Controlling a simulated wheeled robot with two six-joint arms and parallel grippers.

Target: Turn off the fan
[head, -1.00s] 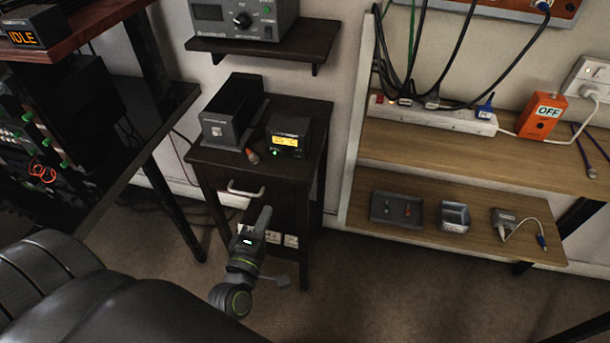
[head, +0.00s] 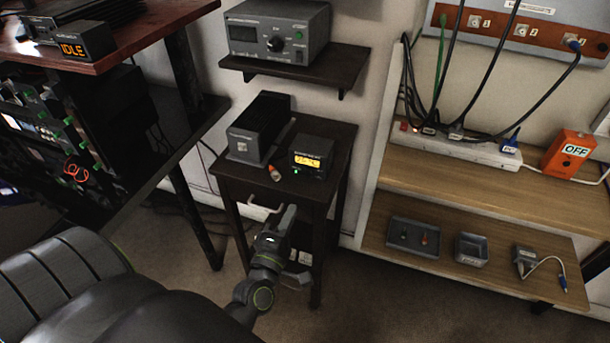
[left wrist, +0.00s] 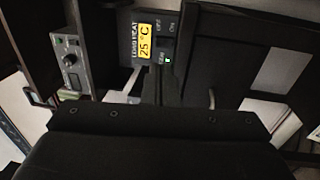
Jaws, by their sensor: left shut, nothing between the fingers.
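No fan shows plainly in either view. A small black control box (head: 311,157) with a lit yellow display and a green light stands on the dark side table (head: 237,172). In the left wrist view the box (left wrist: 128,28) shows "25 °C", a green light and small labels that I cannot read surely. My left gripper (head: 288,212) is shut and empty, in front of the table's drawer, just right of its handle and below the box. The fingers also show in the left wrist view (left wrist: 167,88), below the box's face and apparently apart from it. My right gripper is out of view.
A black finned unit (head: 259,128) and a small orange-tipped piece (head: 274,173) share the tabletop. A power supply with a knob (head: 276,29) sits on the wall shelf above. At right are wooden shelves (head: 470,198), a power strip (head: 457,146) and an orange "OFF" box (head: 568,154).

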